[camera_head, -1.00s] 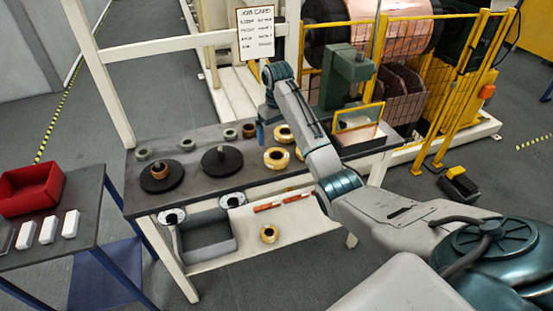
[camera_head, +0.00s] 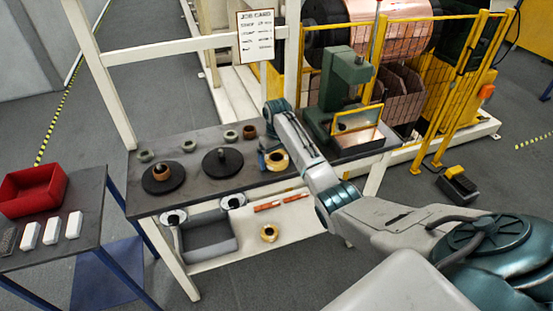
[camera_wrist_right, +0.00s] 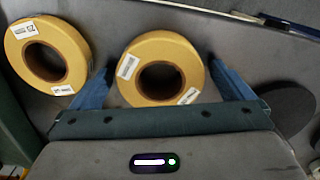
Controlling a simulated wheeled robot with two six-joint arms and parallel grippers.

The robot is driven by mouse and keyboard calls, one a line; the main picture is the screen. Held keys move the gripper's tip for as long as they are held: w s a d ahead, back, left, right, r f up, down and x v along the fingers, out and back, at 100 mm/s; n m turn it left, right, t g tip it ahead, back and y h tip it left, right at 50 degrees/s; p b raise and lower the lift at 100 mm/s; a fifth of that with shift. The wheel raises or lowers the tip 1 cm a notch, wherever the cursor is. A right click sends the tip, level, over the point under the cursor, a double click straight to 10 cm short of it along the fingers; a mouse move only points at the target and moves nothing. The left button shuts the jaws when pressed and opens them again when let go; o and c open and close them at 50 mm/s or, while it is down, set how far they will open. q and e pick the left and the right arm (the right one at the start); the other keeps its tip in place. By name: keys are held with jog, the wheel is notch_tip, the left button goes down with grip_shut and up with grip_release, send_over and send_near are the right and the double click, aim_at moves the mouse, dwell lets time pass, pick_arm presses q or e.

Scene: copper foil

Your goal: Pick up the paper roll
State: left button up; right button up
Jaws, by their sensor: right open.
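Yellow rolls with white labels, which look like the paper rolls, are on the dark bench top. One paper roll (camera_wrist_right: 160,43) lies between the fingers of my right gripper (camera_wrist_right: 160,70) in the right wrist view; the gripper is open and not closed on it. A second yellow roll (camera_wrist_right: 76,45) lies just left of it there. In the head view one yellow roll (camera_head: 280,163) shows beside my right gripper (camera_head: 264,160); my forearm hides the bench behind it. My left gripper is not in view.
Two black discs (camera_head: 222,168) stand left of the gripper, with small rings (camera_head: 231,135) behind. A green press (camera_head: 345,80) stands right. A red tray (camera_head: 35,188) is at far left.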

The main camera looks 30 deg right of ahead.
jog(key=c, duration=1.1)
jog(key=shift+r, duration=0.1)
jog(key=shift+r+b, duration=0.4)
jog(key=shift+r, duration=0.15)
jog(key=shift+s+a+r+b, duration=0.15)
jog(key=shift+r+b, duration=0.15)
jog(key=shift+r, duration=0.25)
jog(key=shift+s+a+r+b, duration=0.15)
jog(key=shift+r+b, duration=0.1)
jog(key=shift+r, duration=0.25)
jog(key=s+a, duration=0.3)
jog(key=s, duration=0.1)
jog(key=shift+a+r+b, duration=0.3)
jog(key=shift+a+r, duration=0.05)
jog(key=s+a+r+p, duration=0.1)
jog(key=s+a+p, duration=0.4)
jog(key=s+a, duration=0.15)
jog(key=r+p, duration=0.2)
jog(key=p, duration=0.1)
jog(key=r+p, duration=0.5)
jog(key=shift+s+p, duration=0.35)
jog(key=shift+s, duration=0.05)
